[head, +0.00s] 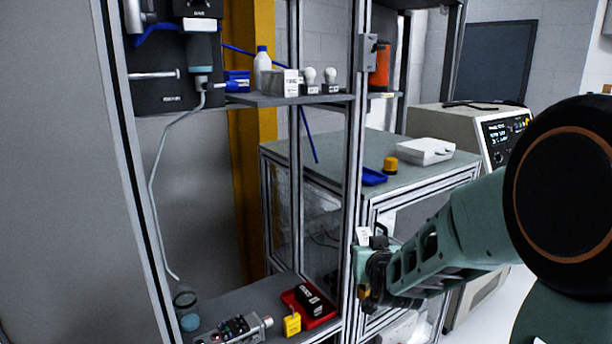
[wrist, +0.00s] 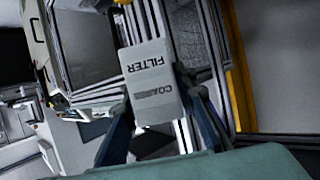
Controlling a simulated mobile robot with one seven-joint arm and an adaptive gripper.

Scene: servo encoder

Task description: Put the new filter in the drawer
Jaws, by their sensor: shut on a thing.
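A pale grey box filter (wrist: 152,82) fills the middle of the wrist view. It is labelled FILTER, with a smaller word that looks like COARSE. My gripper (wrist: 160,100) is shut on it, one dark blue finger at each side. In the head view a small white part of the filter (head: 363,236) shows above my gripper (head: 368,268), in front of the bench frame's left post. My arm hides part of the bench front. I cannot make out the drawer clearly in either view.
The bench top (head: 330,150) holds a white case (head: 425,151), a yellow-orange cap (head: 390,165) and a blue tray (head: 372,177). A shelf (head: 290,99) at left carries small boxes and a bottle. A red tray (head: 322,318) and a yellow lock (head: 292,324) lie low. Metal posts stand close to my gripper.

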